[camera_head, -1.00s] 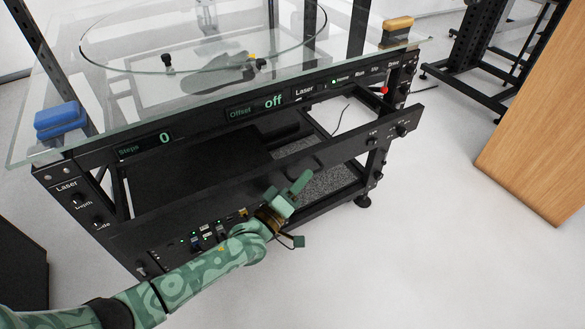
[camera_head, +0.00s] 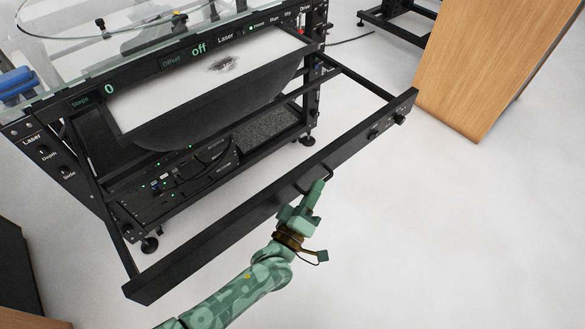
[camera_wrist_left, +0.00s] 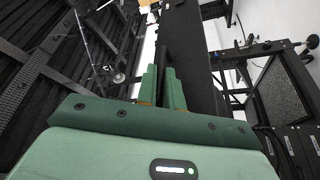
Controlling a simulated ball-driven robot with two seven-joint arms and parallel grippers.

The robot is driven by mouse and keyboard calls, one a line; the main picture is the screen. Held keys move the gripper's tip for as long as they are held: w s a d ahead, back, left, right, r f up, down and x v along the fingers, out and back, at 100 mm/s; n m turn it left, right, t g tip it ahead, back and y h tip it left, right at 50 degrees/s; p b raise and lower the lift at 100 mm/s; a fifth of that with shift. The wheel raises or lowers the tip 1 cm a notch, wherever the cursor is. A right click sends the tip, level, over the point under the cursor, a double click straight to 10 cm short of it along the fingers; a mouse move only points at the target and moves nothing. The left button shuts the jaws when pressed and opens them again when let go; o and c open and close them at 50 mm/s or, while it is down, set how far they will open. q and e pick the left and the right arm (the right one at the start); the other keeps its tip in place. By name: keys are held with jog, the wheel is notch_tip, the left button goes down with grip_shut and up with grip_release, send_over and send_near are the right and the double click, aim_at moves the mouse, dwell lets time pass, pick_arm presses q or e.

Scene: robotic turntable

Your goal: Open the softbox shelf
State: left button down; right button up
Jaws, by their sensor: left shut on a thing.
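The softbox shelf is a long black front bar (camera_head: 215,222) on two side rails, and it stands pulled far out from the turntable frame. A small black handle (camera_head: 328,171) sits near the middle of the bar. My green left gripper (camera_head: 314,190) is shut on this handle. In the left wrist view the fingers (camera_wrist_left: 163,88) close around a dark bar, and they partly hide it. The softbox (camera_head: 185,82), with a white top and black curved underside, hangs behind the bar under the table. My right gripper is in neither view.
A wooden panel (camera_head: 470,60) stands at the right. Cables and electronics (camera_head: 185,170) sit on the lower shelf. The pale floor in front and to the right is clear.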

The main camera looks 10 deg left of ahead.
pick_arm(q)
jog(key=s+d, duration=0.4)
jog(key=d, duration=0.1)
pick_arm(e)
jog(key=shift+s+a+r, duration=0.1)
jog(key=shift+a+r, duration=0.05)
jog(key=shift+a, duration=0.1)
pick_arm(q)
jog(key=shift+f, duration=0.1)
jog(key=c, duration=1.5)
grip_release()
jog(key=shift+s, duration=0.1)
